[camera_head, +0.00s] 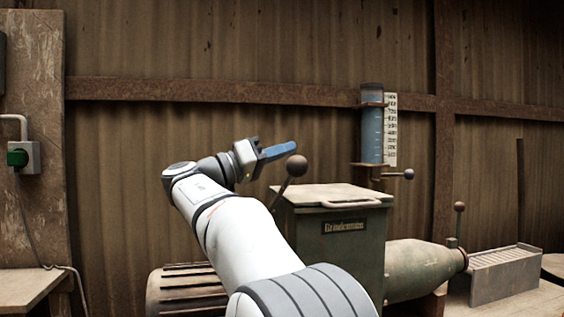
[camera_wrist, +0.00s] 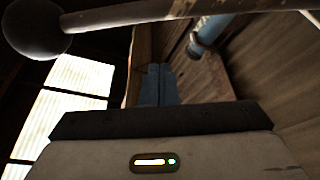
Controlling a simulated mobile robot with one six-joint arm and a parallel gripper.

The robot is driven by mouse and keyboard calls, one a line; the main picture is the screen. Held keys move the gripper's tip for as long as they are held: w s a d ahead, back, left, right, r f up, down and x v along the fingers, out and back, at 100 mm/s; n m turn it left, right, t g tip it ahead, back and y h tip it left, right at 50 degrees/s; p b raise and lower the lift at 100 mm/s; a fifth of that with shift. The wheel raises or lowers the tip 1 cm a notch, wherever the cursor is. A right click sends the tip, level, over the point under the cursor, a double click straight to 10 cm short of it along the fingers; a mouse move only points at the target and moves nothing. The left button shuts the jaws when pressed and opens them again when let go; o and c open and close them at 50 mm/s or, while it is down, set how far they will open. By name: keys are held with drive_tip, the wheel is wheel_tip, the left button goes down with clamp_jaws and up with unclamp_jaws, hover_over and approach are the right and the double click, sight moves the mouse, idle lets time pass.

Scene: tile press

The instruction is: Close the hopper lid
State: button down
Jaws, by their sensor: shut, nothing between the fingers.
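The hopper is a dark green box with a nameplate in the head view. Its pale lid (camera_head: 332,195) lies flat across the top, with a small bar handle (camera_head: 351,203) at its front edge. It looks down on the box; any small gap is too fine to tell. My gripper (camera_head: 290,149) is above the box's left rear side, its blue fingers shut, empty and pointing right. They also show shut in the wrist view (camera_wrist: 158,72). The lid cannot be made out in the wrist view.
A ball-knobbed lever (camera_head: 297,166) rises at the hopper's left, close below my fingers; its knob (camera_wrist: 36,28) and rod cross the top of the wrist view. A blue sight glass (camera_head: 372,130) stands behind right. A green barrel (camera_head: 420,268) extends right. Free air lies above the lid.

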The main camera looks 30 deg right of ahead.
drive_tip(key=shift+s+a+f+b, duration=0.1)
drive_tip(key=shift+s+f+b, duration=0.2)
drive_tip(key=shift+f+b, duration=0.4)
drive_tip(key=shift+s+a+f+b, duration=0.1)
drive_tip(key=shift+s+f+b, duration=0.25)
drive_tip(key=shift+f+b, duration=0.4)
drive_tip(key=shift+s+f+b, duration=0.3)
drive_tip(key=shift+f+b, duration=0.35)
drive_tip(key=shift+f, duration=0.05)
wheel_tip(320, 180, up, 4)
drive_tip(key=p, duration=0.3)
drive_tip(key=w+p+v, duration=0.1)
drive_tip(key=v, duration=0.9)
drive_tip(key=shift+w+f+p, duration=0.15)
drive_tip(key=shift+w+p, duration=0.15)
drive_tip(key=shift+p, duration=0.1)
drive_tip(key=shift+d, duration=0.15)
